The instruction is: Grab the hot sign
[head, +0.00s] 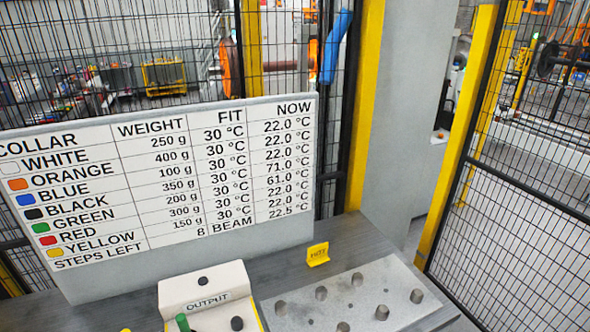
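The hot sign (318,254) is a small yellow folded sign with dark lettering that looks like "HOT". Neither of my grippers shows in the head view.
A white board (160,180) listing collars, weights and temperatures stands at the bench's back left. The output box (207,296) is in front of it. A grey plate (350,297) with several round pegs or holes lies front right. Yellow posts and mesh fence (520,210) stand beyond.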

